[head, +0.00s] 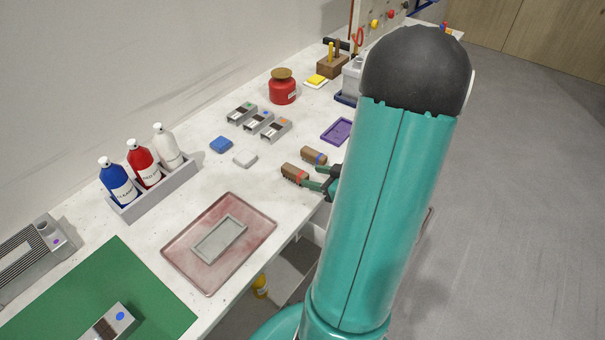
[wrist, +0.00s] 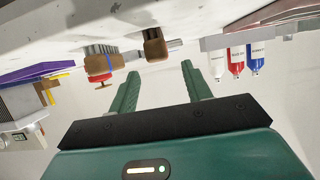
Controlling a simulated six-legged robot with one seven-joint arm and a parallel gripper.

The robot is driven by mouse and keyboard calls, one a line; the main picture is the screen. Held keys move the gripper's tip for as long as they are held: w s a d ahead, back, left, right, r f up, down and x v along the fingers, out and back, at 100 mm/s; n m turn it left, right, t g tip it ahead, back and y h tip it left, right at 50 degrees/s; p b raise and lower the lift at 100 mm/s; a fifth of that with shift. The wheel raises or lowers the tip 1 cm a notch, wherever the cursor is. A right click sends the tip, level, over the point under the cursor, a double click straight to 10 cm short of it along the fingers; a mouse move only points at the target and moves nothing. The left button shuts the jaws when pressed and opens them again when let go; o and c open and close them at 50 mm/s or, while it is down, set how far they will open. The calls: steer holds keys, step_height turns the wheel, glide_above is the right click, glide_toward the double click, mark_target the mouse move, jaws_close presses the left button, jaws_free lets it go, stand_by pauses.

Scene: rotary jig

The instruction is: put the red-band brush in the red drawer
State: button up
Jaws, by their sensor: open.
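The red-band brush (head: 294,173) lies on the white bench, brown with a red band, just left of my gripper in the head view. My gripper (head: 319,177) is open, its green fingers close to the brush end. In the wrist view, which looks upside down, my gripper (wrist: 160,72) points at a brown brush end (wrist: 153,46) that shows beyond and between the open fingertips; its band is not visible there. A blue-band brush (head: 313,155) lies just behind, and also shows in the wrist view (wrist: 103,62). I cannot make out a red drawer in either view.
A red jar (head: 283,88) stands farther back. A bottle rack (head: 155,198) and pink tray (head: 179,260) are left. Bare bench lies between brushes and tray.

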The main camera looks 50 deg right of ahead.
steer(key=v, duration=0.5)
steer(key=shift+s+r, duration=0.15)
steer(key=shift+s, duration=0.05)
